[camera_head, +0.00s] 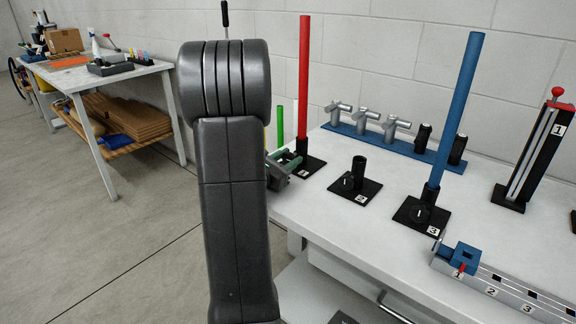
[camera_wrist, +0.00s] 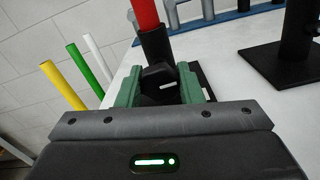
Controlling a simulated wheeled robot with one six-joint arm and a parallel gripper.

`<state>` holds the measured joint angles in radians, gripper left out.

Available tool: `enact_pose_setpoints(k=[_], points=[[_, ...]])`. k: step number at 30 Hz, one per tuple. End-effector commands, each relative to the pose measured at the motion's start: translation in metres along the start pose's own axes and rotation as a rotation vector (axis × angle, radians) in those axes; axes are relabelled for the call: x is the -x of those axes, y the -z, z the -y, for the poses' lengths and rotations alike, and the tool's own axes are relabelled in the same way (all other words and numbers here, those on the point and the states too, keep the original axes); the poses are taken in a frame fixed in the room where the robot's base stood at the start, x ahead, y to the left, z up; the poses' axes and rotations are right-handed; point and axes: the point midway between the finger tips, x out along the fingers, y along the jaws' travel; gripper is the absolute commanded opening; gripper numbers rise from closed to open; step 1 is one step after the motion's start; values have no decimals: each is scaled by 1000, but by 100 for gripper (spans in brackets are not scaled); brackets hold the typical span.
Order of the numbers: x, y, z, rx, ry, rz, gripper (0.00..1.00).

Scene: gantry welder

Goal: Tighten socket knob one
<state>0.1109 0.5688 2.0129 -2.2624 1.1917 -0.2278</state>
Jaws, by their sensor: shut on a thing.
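The red pole (camera_head: 304,75) stands upright in the black socket labelled 1 (camera_head: 306,172) at the near left of the white table; it also shows in the wrist view (camera_wrist: 144,14). My gripper (camera_head: 285,163), with green fingers, is at the left of that socket. In the wrist view my gripper (camera_wrist: 162,88) is shut on the black knob of socket one (camera_wrist: 160,76), with one finger on each side. The knob's front carries a pale mark. Part of the socket base is hidden by my gripper.
An empty socket labelled 2 (camera_head: 359,173) stands to the right. The blue pole (camera_head: 458,110) stands in the socket labelled 3 (camera_head: 422,214). A blue rack (camera_head: 398,146) with grey fittings lies behind. Green and yellow poles (camera_wrist: 87,68) stand beyond the table's left edge.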

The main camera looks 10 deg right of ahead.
Motion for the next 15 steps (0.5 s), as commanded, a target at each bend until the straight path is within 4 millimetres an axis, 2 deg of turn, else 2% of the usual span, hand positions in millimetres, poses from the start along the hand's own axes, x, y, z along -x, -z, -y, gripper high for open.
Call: enact_pose_setpoints(k=[8,9,12,15], points=[[0,0,0,-3,-1,-1,11],[0,0,0,-3,-1,-1,37],[0,0,0,-3,0,-1,55],[0,0,0,-2,0,-1,55]])
